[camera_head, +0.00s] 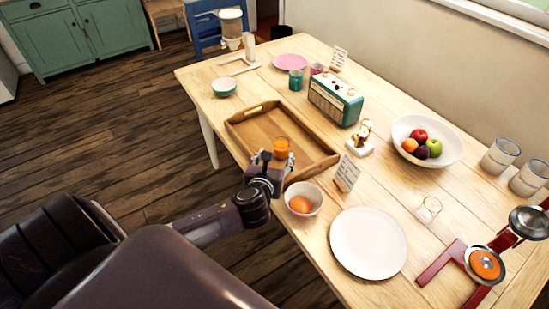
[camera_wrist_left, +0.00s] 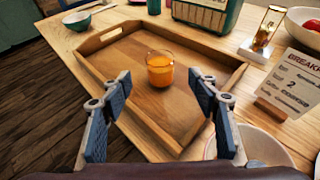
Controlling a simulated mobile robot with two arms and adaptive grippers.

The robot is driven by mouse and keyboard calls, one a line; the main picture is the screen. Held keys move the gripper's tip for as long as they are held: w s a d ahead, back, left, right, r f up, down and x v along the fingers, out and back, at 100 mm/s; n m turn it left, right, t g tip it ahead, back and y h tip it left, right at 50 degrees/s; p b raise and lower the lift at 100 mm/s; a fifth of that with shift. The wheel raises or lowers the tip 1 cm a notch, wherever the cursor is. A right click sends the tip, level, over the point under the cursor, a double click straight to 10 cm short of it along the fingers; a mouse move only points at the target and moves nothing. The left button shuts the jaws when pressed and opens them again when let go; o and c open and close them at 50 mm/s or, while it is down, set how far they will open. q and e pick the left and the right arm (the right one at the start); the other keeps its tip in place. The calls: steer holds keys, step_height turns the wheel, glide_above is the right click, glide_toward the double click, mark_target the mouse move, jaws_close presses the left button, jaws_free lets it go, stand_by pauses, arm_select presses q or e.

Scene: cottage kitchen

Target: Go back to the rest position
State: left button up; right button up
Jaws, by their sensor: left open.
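My left gripper (camera_head: 272,158) is at the near edge of the wooden tray in the head view. In the left wrist view its two fingers (camera_wrist_left: 160,110) are wide apart with nothing between them. A glass of orange juice (camera_wrist_left: 160,68) stands upright inside the wooden tray (camera_wrist_left: 105,62), just beyond the fingers and apart from them. The glass (camera_head: 281,147) and tray (camera_head: 245,116) also show in the head view. My right gripper is in neither view.
A bowl with an orange fruit (camera_head: 303,199) and a white plate (camera_head: 368,243) lie near the gripper. A menu card (camera_head: 347,173), a radio (camera_head: 335,100), a fruit bowl (camera_head: 452,150) and a red juicer stand (camera_head: 441,262) are on the table. Open floor (camera_head: 110,130) lies left.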

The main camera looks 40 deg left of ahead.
arm_select(q)
steer(key=shift+s+d+r, duration=0.15)
steer(key=shift+s, duration=0.25)
